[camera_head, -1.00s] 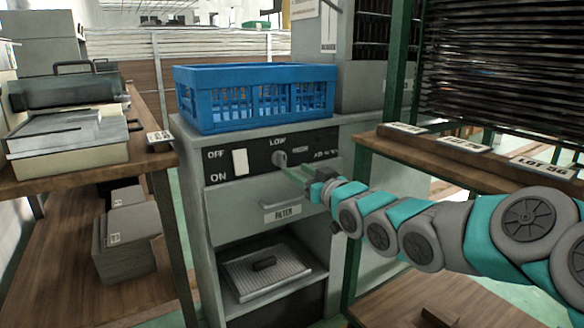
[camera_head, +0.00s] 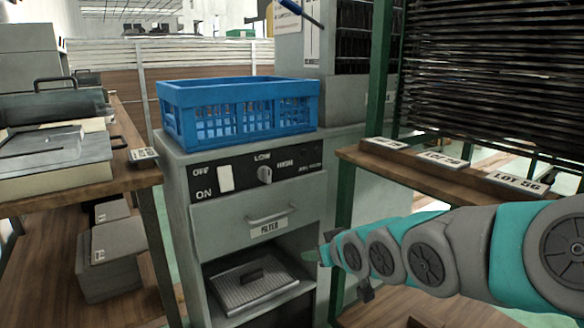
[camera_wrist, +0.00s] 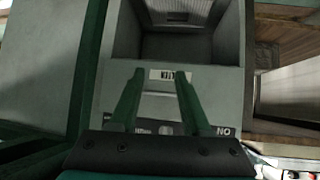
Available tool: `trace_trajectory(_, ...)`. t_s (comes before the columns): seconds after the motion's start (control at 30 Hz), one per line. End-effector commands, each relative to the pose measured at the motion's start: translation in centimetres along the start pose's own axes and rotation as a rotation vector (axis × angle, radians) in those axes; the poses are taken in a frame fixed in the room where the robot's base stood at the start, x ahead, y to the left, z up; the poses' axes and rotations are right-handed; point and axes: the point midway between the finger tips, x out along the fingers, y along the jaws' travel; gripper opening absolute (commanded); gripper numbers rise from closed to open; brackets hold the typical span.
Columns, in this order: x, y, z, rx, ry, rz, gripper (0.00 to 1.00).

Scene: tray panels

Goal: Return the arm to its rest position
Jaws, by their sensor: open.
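My arm (camera_head: 425,255) reaches in from the right in the head view, in front of the grey cabinet (camera_head: 176,195). My gripper (camera_head: 316,255) is beside the cabinet's right edge, below the level of the drawer handle, and looks small there. In the wrist view my gripper (camera_wrist: 154,78) shows two green fingers spread apart with nothing held between them. The cabinet's filter label (camera_wrist: 168,74) shows just beyond the fingertips, upside down. I cannot tell the exact gap to the cabinet.
A blue crate (camera_head: 240,84) stands on the cabinet. The control panel has a knob (camera_head: 264,174) and white switch (camera_head: 226,178). The open lower bay holds a ridged grey panel (camera_head: 250,288). A wooden shelf with lot labels (camera_head: 440,160) and green posts stands right; a wooden bench (camera_head: 80,190) stands left.

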Motion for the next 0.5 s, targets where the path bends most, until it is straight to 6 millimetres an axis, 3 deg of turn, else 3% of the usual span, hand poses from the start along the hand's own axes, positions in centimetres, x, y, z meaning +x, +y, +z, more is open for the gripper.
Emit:
trace_trajectory(0.17,-6.5,0.5,9.8,0.08,-0.363,0.09,0.47)
trace_trajectory(0.3,-12.9,-0.5,17.0,0.179,-0.629,0.137,0.47)
trace_trajectory(0.4,-17.4,-2.1,21.2,0.26,-0.797,0.151,0.47)
trace_trajectory(0.5,-21.3,-3.9,24.1,0.331,-0.925,0.153,0.47)
